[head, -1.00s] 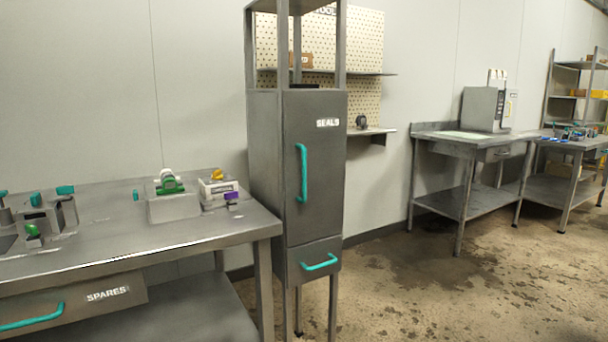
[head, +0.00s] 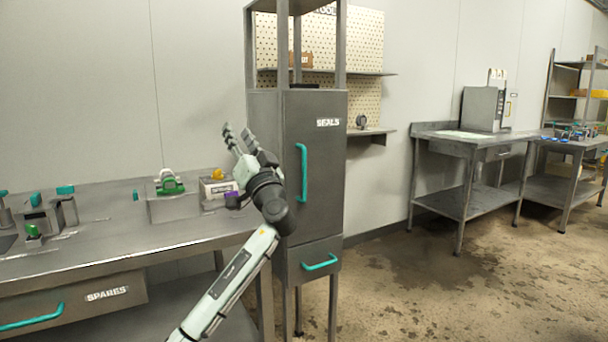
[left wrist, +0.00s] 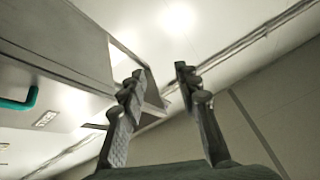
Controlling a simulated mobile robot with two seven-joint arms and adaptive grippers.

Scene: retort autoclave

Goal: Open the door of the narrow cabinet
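The narrow cabinet door (head: 320,200) is grey, labelled SEALS, and closed. Its upright teal handle (head: 302,172) is on the door's left part. My left gripper (head: 236,133) is raised to the left of the cabinet, fingers pointing up and away from the handle, touching nothing that I can see. In the left wrist view my left gripper (left wrist: 155,82) has its two fingers apart with nothing between them. The cabinet (left wrist: 60,50) and part of the teal handle (left wrist: 20,103) show at the left of that view. My right gripper is not in view.
Below the door is a drawer with a teal handle (head: 320,262). A steel bench (head: 120,240) with fixtures and a SPARES drawer (head: 75,299) stands at the left, close to the cabinet. A small wall shelf (head: 372,131) is to its right. Floor (head: 390,275) is clear in front right.

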